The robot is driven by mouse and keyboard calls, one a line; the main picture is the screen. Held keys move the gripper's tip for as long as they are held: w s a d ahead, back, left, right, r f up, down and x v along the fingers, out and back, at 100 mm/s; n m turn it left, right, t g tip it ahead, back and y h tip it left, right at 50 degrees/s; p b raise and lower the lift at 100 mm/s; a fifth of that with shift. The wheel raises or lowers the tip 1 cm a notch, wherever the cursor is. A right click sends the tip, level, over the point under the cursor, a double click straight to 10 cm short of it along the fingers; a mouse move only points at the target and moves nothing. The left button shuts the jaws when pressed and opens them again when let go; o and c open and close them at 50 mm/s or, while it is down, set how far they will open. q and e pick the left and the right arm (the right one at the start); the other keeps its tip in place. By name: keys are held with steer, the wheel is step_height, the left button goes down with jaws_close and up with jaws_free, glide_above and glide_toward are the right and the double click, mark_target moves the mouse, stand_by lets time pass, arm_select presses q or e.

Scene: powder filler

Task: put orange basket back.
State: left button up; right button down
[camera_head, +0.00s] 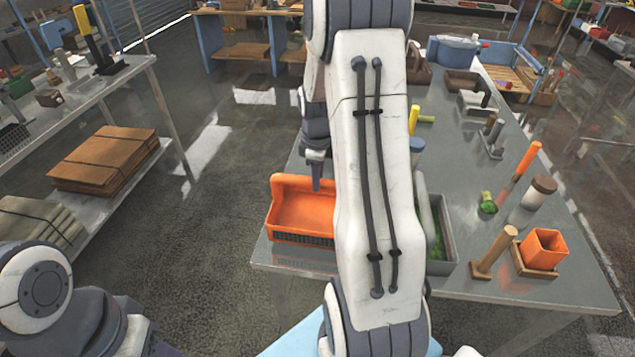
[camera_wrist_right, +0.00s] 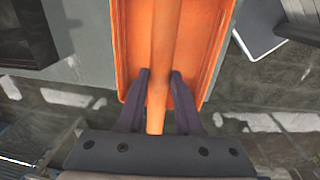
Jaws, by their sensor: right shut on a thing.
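The orange basket (camera_head: 290,215) is at the left front corner of the grey table (camera_head: 480,285), partly hidden behind my right arm. I cannot tell whether it rests on the table or hangs just above it. My right gripper (camera_head: 316,172) is at the basket, its fingertips pointing down. In the right wrist view, the basket (camera_wrist_right: 128,50) fills the top middle, and my right gripper (camera_wrist_right: 160,85) has its fingers on both sides of the basket's long orange handle bar. My left gripper is out of view; only part of my left arm shows at lower left.
A grey tray with green contents (camera_head: 440,240) stands right of my arm. An orange square cup (camera_head: 543,248), a wooden stamp-like piece (camera_head: 494,252) and a brown-capped jar (camera_head: 533,200) stand further right. A shelf with cardboard (camera_head: 105,160) is at left, with open floor between.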

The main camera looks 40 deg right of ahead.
step_height(320, 180, down, 2)
steer(key=shift+f+p, duration=0.15)
steer(key=shift+p, duration=0.2)
steer(key=shift+f, duration=0.3)
steer(key=c, duration=0.6)
jaws_free()
